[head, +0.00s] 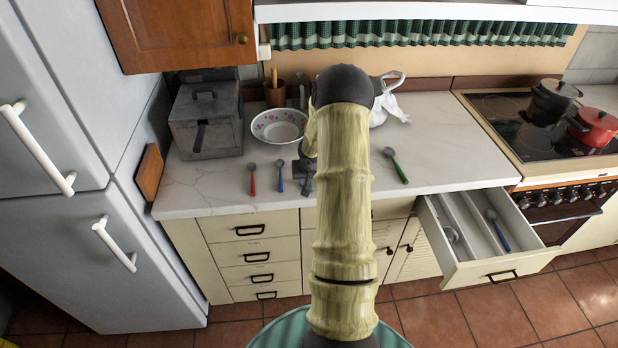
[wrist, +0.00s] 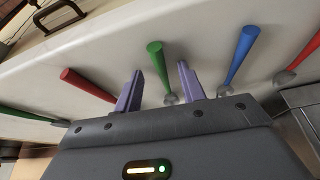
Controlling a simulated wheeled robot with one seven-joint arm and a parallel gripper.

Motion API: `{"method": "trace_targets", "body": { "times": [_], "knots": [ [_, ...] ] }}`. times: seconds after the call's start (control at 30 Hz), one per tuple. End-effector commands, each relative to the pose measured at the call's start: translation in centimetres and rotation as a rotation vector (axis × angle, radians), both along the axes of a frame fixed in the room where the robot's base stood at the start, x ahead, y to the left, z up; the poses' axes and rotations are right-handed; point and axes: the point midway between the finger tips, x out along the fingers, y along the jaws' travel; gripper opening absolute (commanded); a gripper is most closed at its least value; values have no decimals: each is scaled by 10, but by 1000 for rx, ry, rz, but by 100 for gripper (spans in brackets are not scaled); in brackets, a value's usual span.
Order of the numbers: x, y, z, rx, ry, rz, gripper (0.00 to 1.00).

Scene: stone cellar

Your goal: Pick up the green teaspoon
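My gripper (wrist: 161,68) is open, its two purple fingers apart above the counter. In the wrist view a green-handled spoon (wrist: 157,58) shows between the fingers, its grey bowl near the gripper body. It seems to lie on the counter; I cannot tell how far below the fingertips. In the head view my arm hides this spoon, and only part of my gripper (head: 306,172) shows left of the arm. Another green-handled spoon (head: 398,168) lies on the counter right of my arm; a green handle (wrist: 28,113) shows at the wrist view's left.
A red spoon (head: 252,180) and a blue spoon (head: 280,176) lie left of my gripper. Another red handle (wrist: 88,85) shows beside the fingers. A flowered bowl (head: 278,126) and a grey metal box (head: 206,120) stand behind. An open drawer (head: 470,270) juts out at right.

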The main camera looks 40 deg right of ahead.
Motion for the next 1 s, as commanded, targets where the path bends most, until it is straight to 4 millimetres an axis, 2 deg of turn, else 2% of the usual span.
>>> {"method": "trace_targets", "body": {
  "times": [0.1,0.13,0.3,0.33,0.77,0.87,1.0],
  "knots": [
    [1,2,0,0,0,3,40],
    [1,2,0,0,0,4,36],
    [2,3,0,0,0,5,3],
    [2,3,0,0,0,5,0],
    [1,1,4,0,-1,3,0],
    [1,0,14,-1,-3,0,0],
    [1,0,37,-2,-5,-1,0]
  ]
}}
